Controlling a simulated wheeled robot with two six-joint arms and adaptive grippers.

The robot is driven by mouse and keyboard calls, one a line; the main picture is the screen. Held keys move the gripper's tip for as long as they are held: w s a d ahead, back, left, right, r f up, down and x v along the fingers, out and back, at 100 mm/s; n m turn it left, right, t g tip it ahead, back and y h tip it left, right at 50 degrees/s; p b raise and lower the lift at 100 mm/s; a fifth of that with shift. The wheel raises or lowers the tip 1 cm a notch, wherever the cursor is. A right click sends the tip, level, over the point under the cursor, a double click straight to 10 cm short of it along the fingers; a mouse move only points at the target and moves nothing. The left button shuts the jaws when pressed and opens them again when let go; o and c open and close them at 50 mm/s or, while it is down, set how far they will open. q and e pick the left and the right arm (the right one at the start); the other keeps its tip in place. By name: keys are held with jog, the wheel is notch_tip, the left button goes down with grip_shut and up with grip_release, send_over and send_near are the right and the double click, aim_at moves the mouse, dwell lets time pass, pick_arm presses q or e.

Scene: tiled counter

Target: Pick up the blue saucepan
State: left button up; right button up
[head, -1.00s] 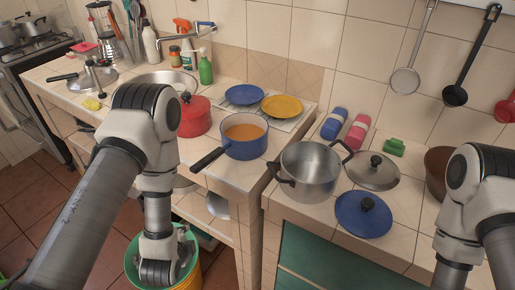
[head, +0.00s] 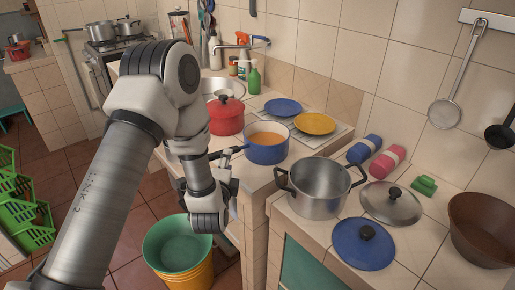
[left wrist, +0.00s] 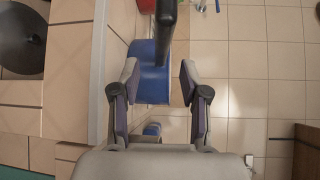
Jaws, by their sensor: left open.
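The blue saucepan (head: 267,150), with orange contents, stands near the front edge of the tiled counter. Its dark handle points left toward my left gripper (head: 229,172), which is just in front of and below the handle. In the left wrist view the left gripper (left wrist: 160,80) is open, with the black handle (left wrist: 166,35) between and beyond its fingertips. The blue saucepan side (left wrist: 150,82) shows behind the handle. I cannot tell whether either finger touches the handle. My right gripper is out of view.
A red lidded pot (head: 226,116) stands left of the saucepan. A blue plate (head: 283,107) and a yellow plate (head: 315,123) lie behind it. A steel pot (head: 318,190) stands to the right across a gap. Green and yellow buckets (head: 178,252) stand on the floor below.

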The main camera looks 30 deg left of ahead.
pick_arm(q)
jog(key=p+x, duration=0.1)
jog(key=x, duration=0.4)
jog(key=shift+w+d, duration=0.1)
jog(key=shift+d, duration=0.05)
grip_shut()
jog(key=shift+r, duration=0.15)
notch_tip(320, 180, up, 10)
jog(key=shift+w+f, duration=0.1)
